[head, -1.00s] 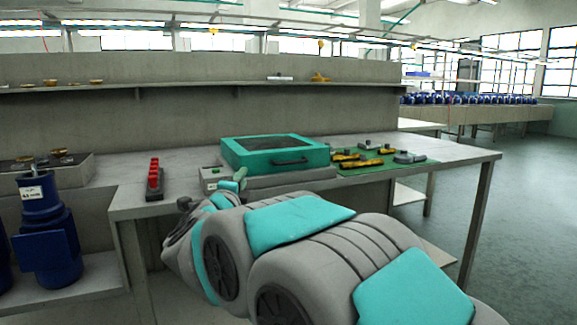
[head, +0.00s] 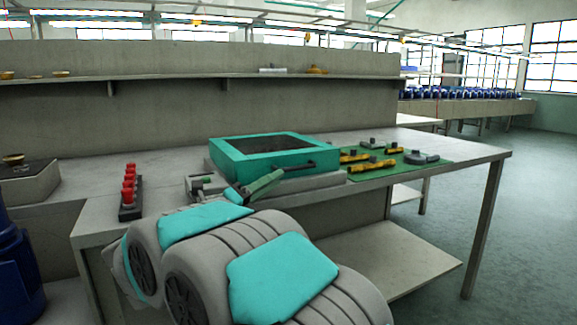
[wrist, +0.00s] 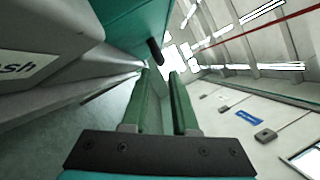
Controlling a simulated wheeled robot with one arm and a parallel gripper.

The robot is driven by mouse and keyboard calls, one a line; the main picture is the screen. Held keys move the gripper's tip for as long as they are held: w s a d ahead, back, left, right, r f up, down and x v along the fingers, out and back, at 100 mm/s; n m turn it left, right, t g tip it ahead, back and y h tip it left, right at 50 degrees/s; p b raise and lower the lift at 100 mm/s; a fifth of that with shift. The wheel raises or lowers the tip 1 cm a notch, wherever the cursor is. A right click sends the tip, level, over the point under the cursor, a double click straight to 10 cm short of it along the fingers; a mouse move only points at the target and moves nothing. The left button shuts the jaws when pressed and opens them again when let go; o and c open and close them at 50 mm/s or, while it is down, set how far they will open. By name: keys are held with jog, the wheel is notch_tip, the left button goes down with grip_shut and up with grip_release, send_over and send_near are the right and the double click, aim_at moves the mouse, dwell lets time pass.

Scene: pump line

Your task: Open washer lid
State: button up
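The washer stands on the bench, a low grey base (head: 325,181) under a teal lid (head: 232,161) with a dark window. The lid lies down on the base. A black handle (head: 309,164) runs along its front face; my gripper hides part of it in the head view. My gripper (head: 279,174) is at the front of the washer. In the wrist view, its two green fingers (wrist: 162,71) are apart with nothing between them. The handle's dark end (wrist: 155,50) shows just past the fingertips, beside the teal lid (wrist: 125,22). I cannot tell whether they touch.
A rack of red knobs (head: 129,190) stands left of the washer. A green mat (head: 400,165) with yellow tools lies to its right. A shelf (head: 170,78) runs along the wall behind. The floor to the right (head: 500,200) is clear.

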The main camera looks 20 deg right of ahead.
aim_at(295, 168)
jog(key=shift+p+x, duration=0.45)
jog(key=shift+x, duration=3.4)
jog(key=shift+c, duration=0.4)
grip_shut()
